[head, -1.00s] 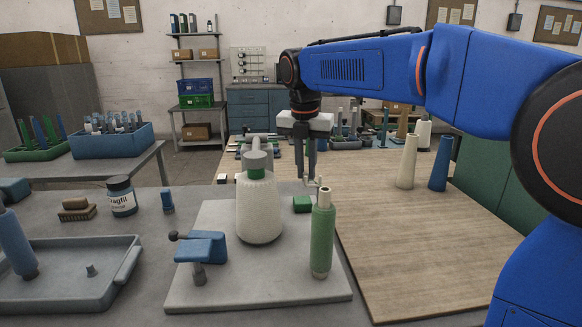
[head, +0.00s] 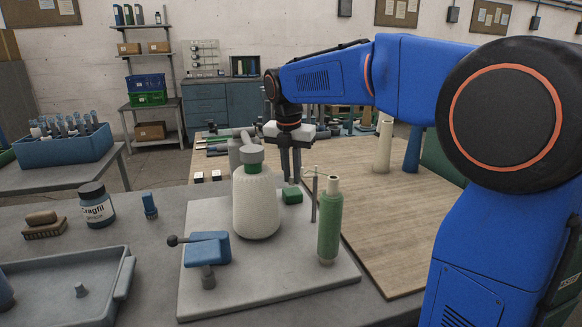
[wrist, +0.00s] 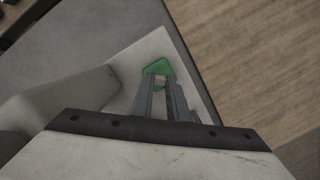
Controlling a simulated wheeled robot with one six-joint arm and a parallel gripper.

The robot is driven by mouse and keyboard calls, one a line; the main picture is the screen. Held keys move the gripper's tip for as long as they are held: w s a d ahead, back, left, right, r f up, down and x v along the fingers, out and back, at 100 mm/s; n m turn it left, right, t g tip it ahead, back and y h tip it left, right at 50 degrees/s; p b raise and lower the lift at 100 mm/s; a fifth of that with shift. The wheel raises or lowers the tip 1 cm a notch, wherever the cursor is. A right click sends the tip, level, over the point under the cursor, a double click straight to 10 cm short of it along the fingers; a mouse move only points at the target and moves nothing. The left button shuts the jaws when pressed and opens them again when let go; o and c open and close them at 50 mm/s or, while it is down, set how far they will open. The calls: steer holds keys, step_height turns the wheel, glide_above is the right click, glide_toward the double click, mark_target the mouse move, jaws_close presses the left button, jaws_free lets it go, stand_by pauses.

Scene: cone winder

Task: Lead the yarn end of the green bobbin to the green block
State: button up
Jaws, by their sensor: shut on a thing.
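The green bobbin (head: 330,228) stands upright at the right of the grey plate (head: 270,282). The small green block (head: 292,195) sits at the back of the plate, behind and left of the bobbin. My gripper (head: 291,179) is just above or behind the block. In the wrist view my fingertips (wrist: 160,84) are close together on a small pale piece, which looks like the yarn end (wrist: 160,79). The green block (wrist: 157,67) shows right beyond them. I cannot tell whether they touch it. The yarn's run from the bobbin is too thin to make out.
A large white cone (head: 256,207) stands left of the block, close to my gripper. A thin post (head: 313,200) rises beside the bobbin. A blue clamp-like part (head: 209,248) is at the plate's front left. A wooden tabletop (head: 375,225) lies to the right, mostly bare nearby.

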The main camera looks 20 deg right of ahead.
steer(key=shift+f, duration=0.45)
steer(key=shift+f, duration=0.55)
stand_by(1.2)
steer(key=o, duration=0.8)
steer(key=shift+c, duration=0.2)
steer(key=shift+o, duration=0.6)
steer(key=o, duration=0.4)
steer(key=shift+c, duration=0.2)
steer(key=shift+r, duration=0.15)
steer(key=shift+r, duration=3.4)
